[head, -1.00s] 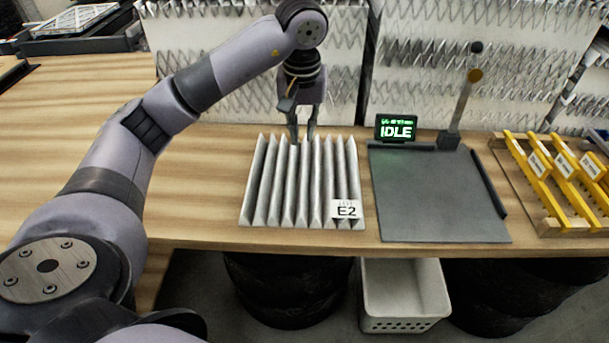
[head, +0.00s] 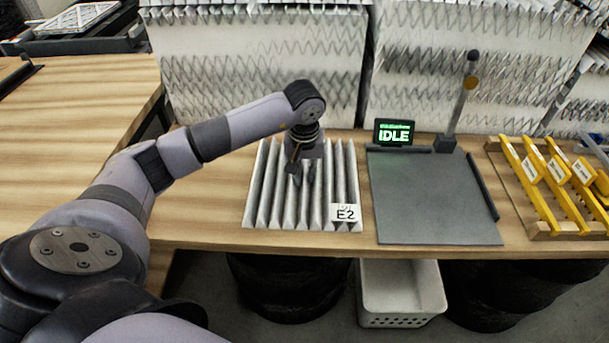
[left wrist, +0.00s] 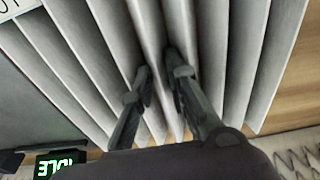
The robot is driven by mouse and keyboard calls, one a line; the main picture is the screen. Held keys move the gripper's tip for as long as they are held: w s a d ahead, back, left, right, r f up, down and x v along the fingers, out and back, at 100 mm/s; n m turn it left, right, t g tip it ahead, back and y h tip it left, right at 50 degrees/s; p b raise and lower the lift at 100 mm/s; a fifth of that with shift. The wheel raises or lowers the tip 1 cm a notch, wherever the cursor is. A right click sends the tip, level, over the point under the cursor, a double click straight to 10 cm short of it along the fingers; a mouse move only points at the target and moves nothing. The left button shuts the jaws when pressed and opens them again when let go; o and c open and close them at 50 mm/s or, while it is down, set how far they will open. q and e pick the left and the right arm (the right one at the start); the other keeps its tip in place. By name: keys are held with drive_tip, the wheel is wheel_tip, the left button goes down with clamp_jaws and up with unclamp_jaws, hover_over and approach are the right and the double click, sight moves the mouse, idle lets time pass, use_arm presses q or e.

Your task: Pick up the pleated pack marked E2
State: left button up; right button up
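The pleated pack marked E2 (head: 264,200) lies on the wooden table, its white pleats running front to back and its E2 label at the front right corner. My left gripper (head: 304,174) points down over the middle of the pack. Its fingers are apart. In the left wrist view the pack's pleats (left wrist: 235,60) fill most of the picture, and the left gripper (left wrist: 158,66) has a pleat ridge showing between its fingertips. Whether the fingers touch the pleat cannot be told. My right gripper is not in view.
A grey plate (head: 430,195) lies right of the pack, with an IDLE display (head: 394,132) and a post at its back. A yellow-barred wooden rack (head: 545,190) stands further right. White filters (head: 260,60) stand behind. A white bin (head: 400,290) is below the table edge.

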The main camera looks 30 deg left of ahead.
use_arm(q)
drive_tip(key=shift+c, duration=0.6)
clamp_jaws()
drive_tip(key=shift+r, duration=0.1)
